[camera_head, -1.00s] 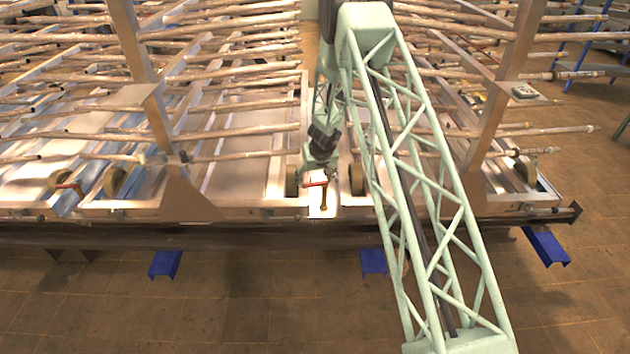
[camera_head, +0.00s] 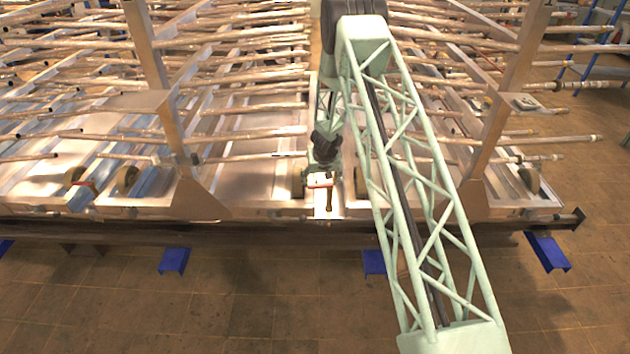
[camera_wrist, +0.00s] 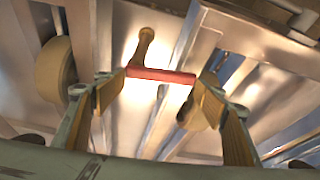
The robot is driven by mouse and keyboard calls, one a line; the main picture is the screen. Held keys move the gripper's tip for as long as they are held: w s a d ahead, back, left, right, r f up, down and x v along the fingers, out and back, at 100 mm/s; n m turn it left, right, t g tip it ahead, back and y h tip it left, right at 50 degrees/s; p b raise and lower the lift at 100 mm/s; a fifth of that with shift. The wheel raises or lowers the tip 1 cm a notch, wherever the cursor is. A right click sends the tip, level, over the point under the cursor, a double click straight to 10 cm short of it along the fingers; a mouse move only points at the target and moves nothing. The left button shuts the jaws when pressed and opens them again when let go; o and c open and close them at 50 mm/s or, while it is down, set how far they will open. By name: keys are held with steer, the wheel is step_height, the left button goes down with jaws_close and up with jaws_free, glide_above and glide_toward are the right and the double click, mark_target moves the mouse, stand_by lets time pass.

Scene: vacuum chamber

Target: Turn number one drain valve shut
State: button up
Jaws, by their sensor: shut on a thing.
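The drain valve has a short red bar handle (camera_wrist: 160,75) and a brass-coloured body (camera_wrist: 146,42). In the wrist view the handle lies crosswise between my gripper's two fingers (camera_wrist: 163,88), with its ends at the fingertips. My gripper is shut on it. In the head view the red handle (camera_head: 320,184) and the brass part (camera_head: 329,200) show at the front middle edge of the metal rack, just below my dark wrist. No number can be read on the valve. A second small red handle (camera_head: 86,185) shows far left on the rack.
The metal rack (camera_head: 250,180) carries rows of long pipes above and behind the valve. Round wheels stand close on both sides of it, such as the left one (camera_wrist: 55,75). Blue feet (camera_head: 173,260) stand below the front rail. The floor (camera_head: 270,310) in front is clear.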

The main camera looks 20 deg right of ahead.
stand_by(0.3)
steer(key=o, duration=1.1)
steer(key=shift+r, duration=0.15)
steer(key=shift+v, duration=5.8)
